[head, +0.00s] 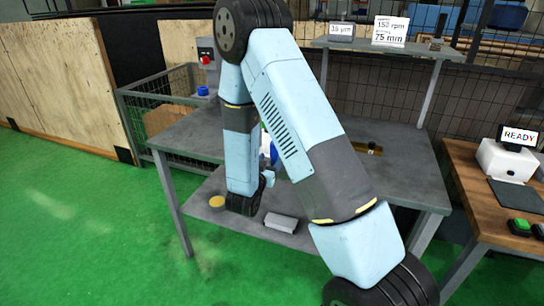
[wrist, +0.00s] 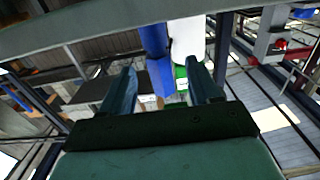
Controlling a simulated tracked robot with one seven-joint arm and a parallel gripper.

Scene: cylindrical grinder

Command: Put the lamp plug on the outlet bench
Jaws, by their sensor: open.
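I cannot make out the lamp plug in either view, and I cannot tell which surface is the outlet bench. My gripper (wrist: 163,68) is open in the wrist view, its two dark fingers apart. A blue item (wrist: 160,74), a white item (wrist: 187,40) and a green-and-white item (wrist: 181,76) show beyond and between the fingertips. I cannot tell how far off they are, and nothing is clearly gripped. In the head view my arm crosses the grey bench (head: 185,140) and the gripper cannot be made out. A small blue-and-white thing (head: 274,157) shows partly behind the arm.
A blue piece (head: 203,91) and a brass-coloured piece (head: 368,148) are at the grey bench. A wooden table (head: 470,180) with a READY display (head: 518,135) stands right. Green floor is clear left.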

